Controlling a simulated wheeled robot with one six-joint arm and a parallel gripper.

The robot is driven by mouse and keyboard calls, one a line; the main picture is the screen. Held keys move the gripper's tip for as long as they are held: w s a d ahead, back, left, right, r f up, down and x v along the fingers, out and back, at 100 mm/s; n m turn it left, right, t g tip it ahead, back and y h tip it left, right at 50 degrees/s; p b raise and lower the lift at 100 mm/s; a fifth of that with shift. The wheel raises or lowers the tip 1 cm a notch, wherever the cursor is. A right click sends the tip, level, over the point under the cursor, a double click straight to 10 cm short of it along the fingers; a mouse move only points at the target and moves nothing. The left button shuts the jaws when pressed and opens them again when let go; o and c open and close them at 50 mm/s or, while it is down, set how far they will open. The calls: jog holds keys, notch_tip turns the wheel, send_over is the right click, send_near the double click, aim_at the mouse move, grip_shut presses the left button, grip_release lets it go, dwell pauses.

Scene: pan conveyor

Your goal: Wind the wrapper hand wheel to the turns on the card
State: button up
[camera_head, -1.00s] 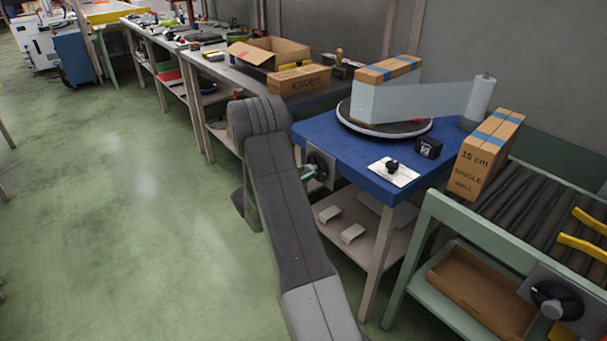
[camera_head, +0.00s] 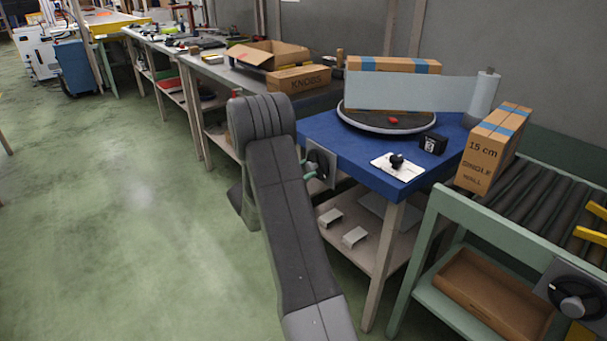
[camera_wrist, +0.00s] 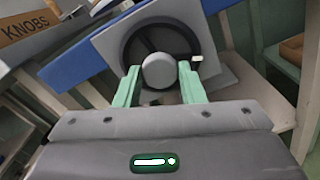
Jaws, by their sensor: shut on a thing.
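The black hand wheel (camera_wrist: 158,45) with its round grey hub (camera_wrist: 158,70) sits on a grey plate, and a pale mark shows on its rim. My gripper (camera_wrist: 160,88) has its green fingers on either side of the hub, shut on it. In the head view the wheel (camera_head: 322,165) is at the blue table's left end, partly hidden by my arm. A taped box (camera_head: 392,65) stands on the round turntable (camera_head: 385,128), with pale film (camera_head: 410,91) stretched from the roll (camera_head: 484,95). A small black display (camera_head: 432,145) stands nearby; its figure is too small to read surely.
A white plate (camera_head: 398,167) with a black knob lies at the blue table's (camera_head: 345,135) front. A KNOBS box (camera_head: 299,79) is on the bench behind. Floor at left is clear.

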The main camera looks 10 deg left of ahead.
jog(key=o, duration=1)
jog(key=p+v, duration=0.2)
jog(key=v, duration=1.1)
jog(key=shift+s+a, duration=0.25)
jog(key=shift+s, duration=0.05)
jog(key=b+x, duration=0.2)
jog(key=x, duration=1.1)
jog(key=shift+w+d, duration=0.3)
jog(key=shift+w, duration=0.05)
jog(key=shift+p, duration=0.3)
